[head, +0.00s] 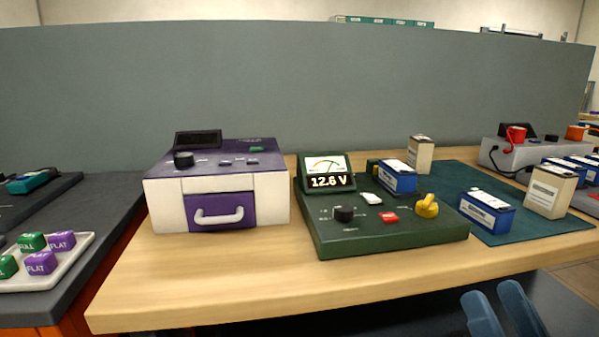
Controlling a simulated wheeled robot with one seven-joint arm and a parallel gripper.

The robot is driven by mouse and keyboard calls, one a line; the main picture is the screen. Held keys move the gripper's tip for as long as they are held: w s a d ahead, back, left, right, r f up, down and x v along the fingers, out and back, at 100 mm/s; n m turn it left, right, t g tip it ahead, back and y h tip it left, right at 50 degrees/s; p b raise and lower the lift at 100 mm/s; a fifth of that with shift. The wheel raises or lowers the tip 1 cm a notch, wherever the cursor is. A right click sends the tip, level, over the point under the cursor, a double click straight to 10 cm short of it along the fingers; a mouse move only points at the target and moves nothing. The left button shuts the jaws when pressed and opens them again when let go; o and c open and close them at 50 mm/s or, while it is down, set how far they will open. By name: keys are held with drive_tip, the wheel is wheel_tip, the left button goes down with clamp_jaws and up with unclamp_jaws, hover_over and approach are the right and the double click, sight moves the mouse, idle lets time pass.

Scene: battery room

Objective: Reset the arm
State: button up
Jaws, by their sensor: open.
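My gripper (494,292) shows only as two blue-grey fingers at the bottom right edge, in front of the wooden bench (200,285) and below its top. The fingers are apart, with nothing seen between them. The rest of my arm is out of view. A green tester (340,241) stands on the bench with its display reading 12.6 V. A blue and white battery (397,178) sits at its back right. A yellow knob (427,206) is at its right.
A purple and white machine (217,187) with a closed drawer stands left. A blue battery (487,214) and cream batteries (551,192) (420,155) stand right, around a teal mat (540,228). A white tray (62,283) holds labelled blocks. A grey partition (270,85) stands behind.

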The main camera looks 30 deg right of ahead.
drive_tip(key=s+a+f+n+g+y, duration=0.3)
drive_tip(key=s+a+f+g, duration=0.3)
drive_tip(key=s, duration=0.3)
drive_tip(key=s+a+f+n+g+y, duration=0.2)
drive_tip(key=s+a+f+g, duration=0.1)
drive_tip(key=s+a+f, duration=0.4)
wheel_tip(320, 180, up, 13)
drive_tip(key=s+p, duration=0.1)
drive_tip(key=p, duration=1.2)
drive_tip(key=shift+s+d+g, duration=0.2)
drive_tip(key=shift+s+g, duration=0.05)
drive_tip(key=shift+g, duration=0.05)
drive_tip(key=shift+c, duration=0.3)
